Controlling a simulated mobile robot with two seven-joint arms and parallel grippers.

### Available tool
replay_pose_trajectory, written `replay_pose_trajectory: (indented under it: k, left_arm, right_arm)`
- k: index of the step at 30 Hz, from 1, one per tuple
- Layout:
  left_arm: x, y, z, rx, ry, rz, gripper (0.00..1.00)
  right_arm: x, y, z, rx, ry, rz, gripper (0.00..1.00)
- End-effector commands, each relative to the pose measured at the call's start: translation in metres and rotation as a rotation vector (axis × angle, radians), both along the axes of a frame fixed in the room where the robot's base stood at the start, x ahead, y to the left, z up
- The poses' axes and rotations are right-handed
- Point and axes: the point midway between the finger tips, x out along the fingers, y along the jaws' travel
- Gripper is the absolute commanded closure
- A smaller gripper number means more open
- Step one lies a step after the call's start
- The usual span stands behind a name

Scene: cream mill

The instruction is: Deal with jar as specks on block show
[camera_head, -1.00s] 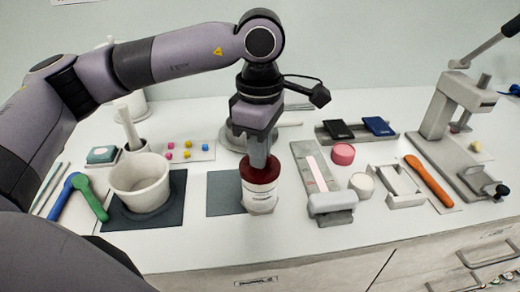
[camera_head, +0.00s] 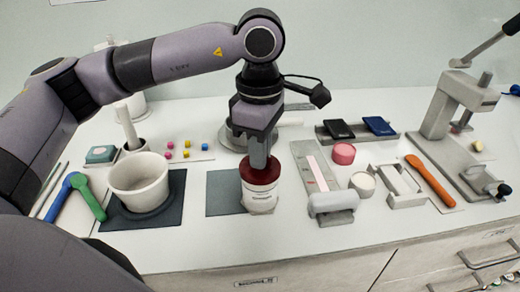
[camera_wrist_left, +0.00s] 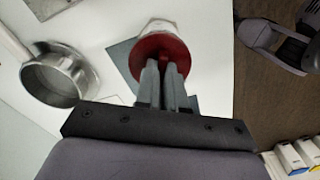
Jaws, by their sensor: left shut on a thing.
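The jar (camera_head: 259,198) is white with a label and a dark red lid (camera_head: 260,170); it stands upright at the right edge of a grey mat (camera_head: 223,190). My left gripper (camera_head: 260,158) points down from above, its fingers close together at the lid. In the left wrist view the fingers (camera_wrist_left: 166,75) cover part of the red lid (camera_wrist_left: 152,50). A long grey block (camera_head: 303,160) with a pale pink streak lies right of the jar. A grey bar-like piece (camera_head: 333,205) sits at its front end. Specks are too small to make out. My right gripper is out of view.
A white mortar (camera_head: 140,180) stands on a dark mat at left, beside green and blue spatulas (camera_head: 88,197). A metal pan (camera_head: 232,140) is behind the jar, also in the wrist view (camera_wrist_left: 55,78). A pink pot (camera_head: 343,153), orange spatula (camera_head: 430,180) and lever press (camera_head: 440,120) are right.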

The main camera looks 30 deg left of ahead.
Motion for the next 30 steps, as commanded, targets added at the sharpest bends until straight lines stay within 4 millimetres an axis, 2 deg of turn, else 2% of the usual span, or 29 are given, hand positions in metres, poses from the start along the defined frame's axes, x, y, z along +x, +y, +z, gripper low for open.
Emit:
replay_pose_trajectory:
  k: [30]
  left_arm:
    - [-0.0002,0.0000,-0.0041,0.000,0.001,0.000,1.00]
  right_arm:
    - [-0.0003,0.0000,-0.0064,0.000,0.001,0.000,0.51]
